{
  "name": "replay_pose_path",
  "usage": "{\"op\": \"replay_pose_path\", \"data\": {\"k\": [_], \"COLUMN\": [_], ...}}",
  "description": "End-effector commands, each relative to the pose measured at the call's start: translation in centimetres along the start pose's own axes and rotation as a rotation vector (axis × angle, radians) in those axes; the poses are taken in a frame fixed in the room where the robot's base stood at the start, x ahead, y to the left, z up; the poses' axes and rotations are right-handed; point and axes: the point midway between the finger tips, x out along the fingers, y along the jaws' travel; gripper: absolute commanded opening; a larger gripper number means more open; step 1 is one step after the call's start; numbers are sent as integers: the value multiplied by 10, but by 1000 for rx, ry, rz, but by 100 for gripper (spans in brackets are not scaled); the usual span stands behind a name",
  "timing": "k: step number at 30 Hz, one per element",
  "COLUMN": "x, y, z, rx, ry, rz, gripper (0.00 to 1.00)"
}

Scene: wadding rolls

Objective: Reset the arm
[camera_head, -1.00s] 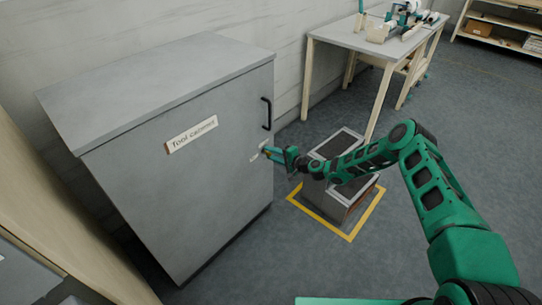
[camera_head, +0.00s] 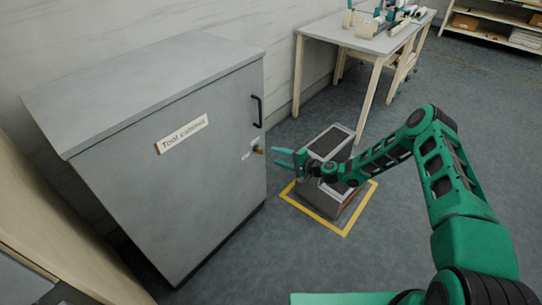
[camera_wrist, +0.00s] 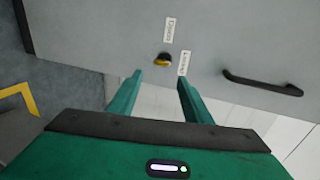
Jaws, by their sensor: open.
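My gripper (camera_head: 283,158) is open and empty, a short way to the right of the tool cabinet's front. In the wrist view my gripper (camera_wrist: 160,85) shows two green fingers spread apart, pointing at the cabinet door. The grey tool cabinet (camera_head: 170,190) stands at the left with its door shut. A small yellow and dark knob (camera_head: 258,150) sits on the door below the black handle (camera_head: 257,111). The knob also shows in the wrist view (camera_wrist: 163,60) beyond the fingertips, apart from them, beside two small labels. My arm reaches in from the right.
A grey box-like unit (camera_head: 325,195) stands on the floor inside a yellow marked square (camera_head: 346,232), behind and below my gripper. A table (camera_head: 345,36) with rolls stands at the back. Shelves (camera_head: 490,25) are at the far right. Open floor lies to the right.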

Motion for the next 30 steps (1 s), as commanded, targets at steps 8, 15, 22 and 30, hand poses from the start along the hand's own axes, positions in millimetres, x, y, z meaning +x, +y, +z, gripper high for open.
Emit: {"op": "replay_pose_path", "data": {"k": [8, 15, 22, 30], "x": [-16, -16, -16, -42], "y": [0, 0, -1, -24], "z": [0, 0, 0, 0], "rx": [0, 0, -4, -138], "ry": [0, 0, -3, -90], "rz": [0, 0, 2, 110], "gripper": [45, 45, 45, 45]}}
